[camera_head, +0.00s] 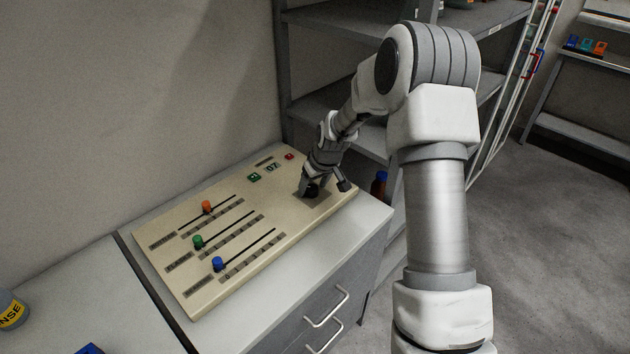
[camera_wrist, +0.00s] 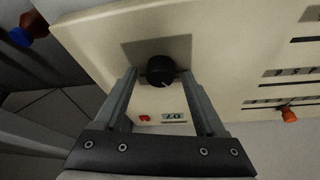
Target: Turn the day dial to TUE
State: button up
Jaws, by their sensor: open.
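The day dial is a round black knob (camera_wrist: 160,70) on the beige control panel (camera_head: 222,292). In the wrist view it sits between the tips of my gripper (camera_wrist: 162,76), with a pale pointer mark on its face. My gripper (camera_head: 326,188) is open, one finger on each side of the knob; I cannot tell whether either finger touches it. In the head view the knob is hard to separate from the dark gripper. A small display (camera_head: 272,168) reads "07", and it also shows upside down in the wrist view (camera_wrist: 174,117). Day lettering at the dial is not readable.
The panel has sliders with orange (camera_head: 207,206), green (camera_head: 198,241) and blue (camera_head: 217,263) knobs, left of my gripper. A red button (camera_head: 289,156) is near the display. A blue-capped brown bottle (camera_head: 379,184) stands right of the panel. Grey shelves (camera_head: 330,103) rise behind.

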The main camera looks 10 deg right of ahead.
jog(key=v, duration=1.7)
jog(key=shift+r+p, duration=0.2)
jog(key=shift+p, duration=0.1)
jog(key=shift+s, duration=0.1)
jog(key=s+a+r+m+h, duration=0.1)
jog(key=s+r, duration=0.4)
jog(key=s, duration=0.2)
jog(key=s+a+r+m, duration=0.1)
jog(key=s+r, duration=0.3)
jog(key=s, duration=0.4)
jog(key=s+m+t, duration=0.1)
jog(key=s, duration=1.3)
jog(key=shift+s+a+r+m, duration=0.15)
jog(key=shift+s+r+m, duration=0.15)
jog(key=shift+r+m, duration=0.15)
